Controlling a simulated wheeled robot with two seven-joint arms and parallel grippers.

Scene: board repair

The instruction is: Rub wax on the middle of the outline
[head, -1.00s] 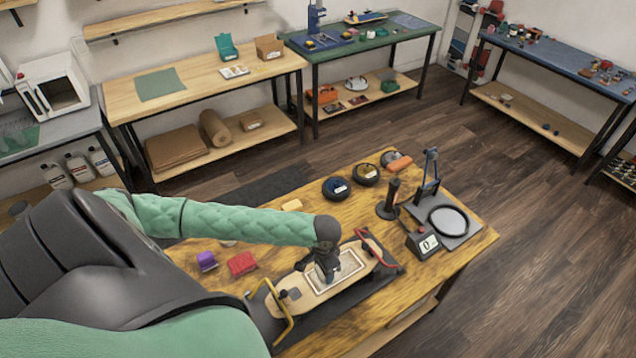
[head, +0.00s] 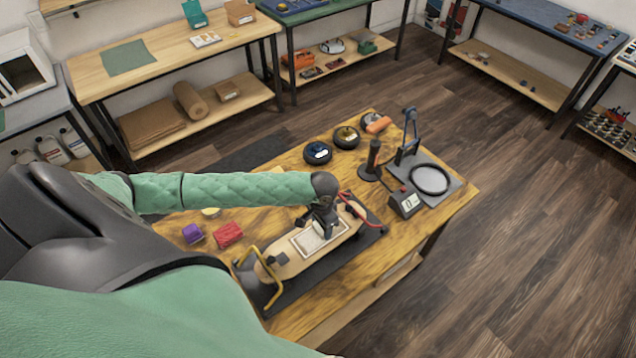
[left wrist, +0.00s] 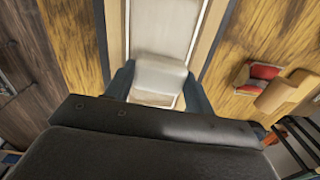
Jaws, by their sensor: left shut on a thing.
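The skateboard deck (head: 285,270) lies on a dark mat on the wooden bench, with a pale rectangular outline (head: 304,243) on its middle. My left gripper (head: 325,230) is over the right part of the outline, pointing down. In the left wrist view, its fingers (left wrist: 158,88) are shut on a cream block, which looks like the wax (left wrist: 158,75), low over or on the deck within the outline's edges. Contact with the deck is hard to tell. My right gripper is not in view.
Purple (head: 193,233) and red (head: 228,233) blocks lie to the left.

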